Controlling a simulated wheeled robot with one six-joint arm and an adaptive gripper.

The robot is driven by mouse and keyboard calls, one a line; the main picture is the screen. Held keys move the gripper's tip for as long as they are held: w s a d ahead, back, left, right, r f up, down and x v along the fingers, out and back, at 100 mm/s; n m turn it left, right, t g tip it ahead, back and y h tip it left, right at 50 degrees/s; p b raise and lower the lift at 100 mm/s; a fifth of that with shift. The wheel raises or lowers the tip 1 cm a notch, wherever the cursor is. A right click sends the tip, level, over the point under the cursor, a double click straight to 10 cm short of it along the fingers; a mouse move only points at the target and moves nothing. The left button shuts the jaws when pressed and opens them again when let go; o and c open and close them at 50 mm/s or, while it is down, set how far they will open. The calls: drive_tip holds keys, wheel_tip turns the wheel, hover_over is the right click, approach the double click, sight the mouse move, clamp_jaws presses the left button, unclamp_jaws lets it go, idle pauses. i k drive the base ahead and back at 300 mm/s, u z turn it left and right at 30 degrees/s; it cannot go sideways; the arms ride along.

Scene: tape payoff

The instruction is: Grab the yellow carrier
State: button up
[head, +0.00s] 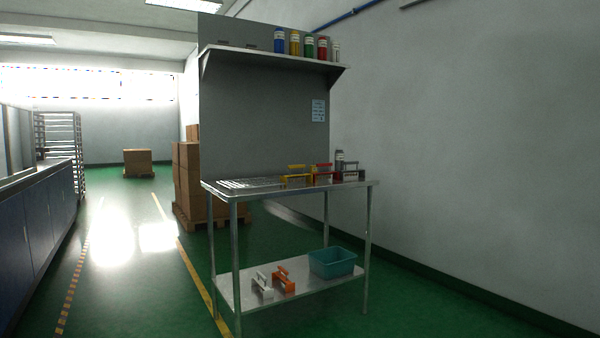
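A yellow carrier (296,175) with a handle on top stands on the upper surface of a steel table (222,191). A red carrier (322,174) stands close to its right; I cannot tell whether they touch. A dark grey carrier (345,172) is further right, near the table's right end. My gripper is not in view, so its distance from the yellow carrier does not show.
A wire rack (252,183) lies left of the yellow carrier. A grey bottle (340,160) stands behind the carriers. A shelf (270,52) with several bottles hangs above. The lower shelf holds white (262,285) and orange (284,281) carriers and a teal bin (332,262). Green floor in front is clear.

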sight(309, 176)
drive_tip(key=u, duration=0.25)
drive_tip(key=i, duration=2)
drive_tip(key=u, duration=0.4)
